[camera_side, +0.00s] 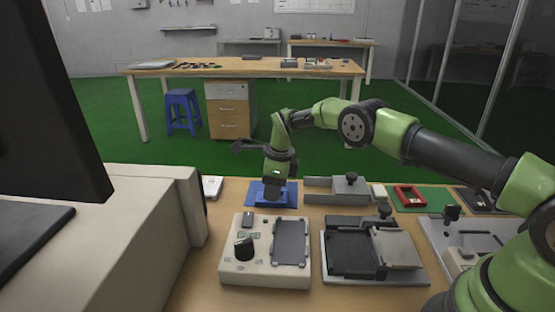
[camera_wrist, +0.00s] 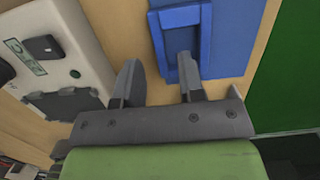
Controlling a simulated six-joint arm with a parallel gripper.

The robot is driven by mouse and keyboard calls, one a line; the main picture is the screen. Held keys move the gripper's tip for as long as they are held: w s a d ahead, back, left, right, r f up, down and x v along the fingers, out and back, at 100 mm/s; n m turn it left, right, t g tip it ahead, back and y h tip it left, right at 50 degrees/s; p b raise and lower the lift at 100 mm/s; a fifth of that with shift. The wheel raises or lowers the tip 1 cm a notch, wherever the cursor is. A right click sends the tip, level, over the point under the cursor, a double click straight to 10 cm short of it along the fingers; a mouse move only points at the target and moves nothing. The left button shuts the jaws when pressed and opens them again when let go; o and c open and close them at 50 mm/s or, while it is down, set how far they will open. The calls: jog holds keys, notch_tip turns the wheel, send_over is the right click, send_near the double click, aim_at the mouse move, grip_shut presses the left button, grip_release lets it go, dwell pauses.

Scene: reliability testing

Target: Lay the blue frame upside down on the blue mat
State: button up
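The blue mat (camera_side: 290,203) lies on the bench left of centre in the side view; it also shows in the wrist view (camera_wrist: 236,32). The blue frame (camera_wrist: 180,18) lies on the mat's left part in the wrist view, its raised rim around a recessed middle. I cannot tell which face is up. My gripper (camera_wrist: 158,66) points down over the frame's left edge with its fingers apart. One finger is left of the frame, the other over its recess. In the side view my gripper (camera_side: 272,186) hides much of the frame. No contact is clear.
A white control box (camera_side: 238,264) stands just in front of the mat. A grey fixture with a knob (camera_side: 337,190) is right of it. A red frame (camera_side: 409,196) lies on a green mat (camera_side: 438,197) farther right. A black clamp fixture (camera_side: 350,252) is at front centre.

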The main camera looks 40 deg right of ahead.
jog(key=s+r+n+t, duration=0.1)
jog(key=s+r+n, duration=0.2)
jog(key=r, duration=0.8)
jog(key=s+r+n+t, duration=0.1)
jog(key=s+r+n, duration=0.2)
jog(key=r, duration=0.8)
jog(key=s+a+r+n+t, duration=0.1)
jog(key=s+a+r+n, duration=0.1)
jog(key=s+r+n, duration=0.6)
jog(key=s+f+n+t, duration=0.1)
jog(key=s+n, duration=0.3)
jog(key=s, duration=0.5)
jog(key=s+a+f+n+t, duration=0.1)
jog(key=s+n+t, duration=0.1)
jog(key=s+n, duration=0.3)
jog(key=s, duration=0.4)
jog(key=shift+s+a+f+y, duration=0.25)
jog(key=shift+s+y, duration=0.1)
jog(key=shift+y, duration=0.05)
